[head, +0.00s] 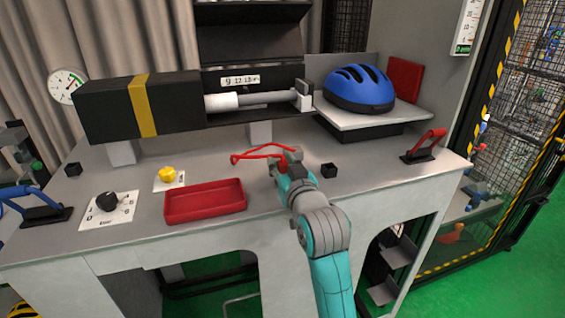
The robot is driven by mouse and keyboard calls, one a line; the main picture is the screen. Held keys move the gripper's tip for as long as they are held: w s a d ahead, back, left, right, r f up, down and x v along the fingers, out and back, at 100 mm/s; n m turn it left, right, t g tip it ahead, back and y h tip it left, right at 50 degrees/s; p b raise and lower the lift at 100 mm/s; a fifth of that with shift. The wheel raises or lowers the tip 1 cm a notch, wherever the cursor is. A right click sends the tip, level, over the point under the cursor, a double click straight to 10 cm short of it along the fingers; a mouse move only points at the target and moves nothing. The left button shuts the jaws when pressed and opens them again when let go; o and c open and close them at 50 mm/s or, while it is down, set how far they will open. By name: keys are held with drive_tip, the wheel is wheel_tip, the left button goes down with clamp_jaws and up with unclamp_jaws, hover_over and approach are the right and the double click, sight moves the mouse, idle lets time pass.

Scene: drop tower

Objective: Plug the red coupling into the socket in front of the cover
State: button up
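My gripper (281,162) is small in the head view, over the middle of the grey bench near its front. A red coupling (282,158) shows between its fingers, and the gripper looks shut on it. A red cable (256,156) loops from the coupling to the left. The fingertips and the coupling's end are partly hidden by the gripper. A small black block (329,170) stands on the bench just right of the gripper; I cannot tell whether it is the socket. A long black housing with a yellow band (142,106), perhaps the cover, lies behind to the left.
A red tray (205,201), a yellow knob (167,174) and a black dial (107,203) are left of my arm. A blue helmet (358,88) rests on a raised plate behind. A red-handled lever (427,145) stands right, a blue-handled one (40,206) left.

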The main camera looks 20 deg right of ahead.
drive_tip(key=shift+o, duration=0.7)
drive_tip(key=s, duration=1.2)
